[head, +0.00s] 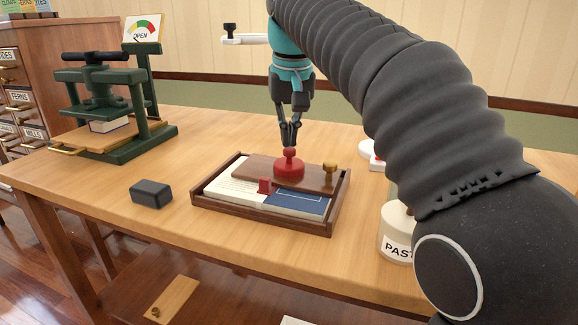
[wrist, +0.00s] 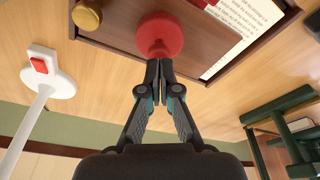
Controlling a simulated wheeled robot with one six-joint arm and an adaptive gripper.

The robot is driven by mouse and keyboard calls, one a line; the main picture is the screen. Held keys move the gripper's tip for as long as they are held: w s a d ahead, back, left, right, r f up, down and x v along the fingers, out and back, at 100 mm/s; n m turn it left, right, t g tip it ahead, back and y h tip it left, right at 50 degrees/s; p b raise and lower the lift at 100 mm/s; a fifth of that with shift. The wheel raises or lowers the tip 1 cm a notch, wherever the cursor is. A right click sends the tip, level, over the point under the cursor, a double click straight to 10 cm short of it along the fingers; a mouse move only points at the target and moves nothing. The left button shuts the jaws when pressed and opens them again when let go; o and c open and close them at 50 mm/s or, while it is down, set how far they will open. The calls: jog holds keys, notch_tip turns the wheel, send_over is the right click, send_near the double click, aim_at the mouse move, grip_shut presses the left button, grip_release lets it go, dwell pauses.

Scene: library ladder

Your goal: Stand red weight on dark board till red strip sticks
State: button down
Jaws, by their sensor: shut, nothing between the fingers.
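The red weight (head: 289,168) stands upright on the dark board (head: 240,171), with its knob on top. It also shows in the wrist view (wrist: 160,32). The board lies across an open book in a wooden tray (head: 275,223). A small red piece (head: 265,186), perhaps the end of the red strip, shows at the board's front edge; the rest is hidden. My gripper (head: 290,143) is shut and empty, pointing down just above the weight's knob. In the wrist view its fingertips (wrist: 160,70) are together beside the knob; I cannot tell whether they touch it.
A brass knob (head: 330,172) rises from the board's right end. A dark block (head: 151,194) lies left of the tray. A paste jar (head: 396,238) stands at right, a green press (head: 105,105) at back left. The table between press and tray is clear.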

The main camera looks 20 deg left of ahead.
aim_at(289, 150)
jog(key=shift+f, duration=0.45)
dwell(0.8)
jog(key=shift+r+p, duration=1.25)
jog(key=shift+r, duration=0.1)
jog(key=shift+r+p, duration=0.45)
jog(key=shift+r, duration=1.7)
jog(key=shift+s, duration=0.1)
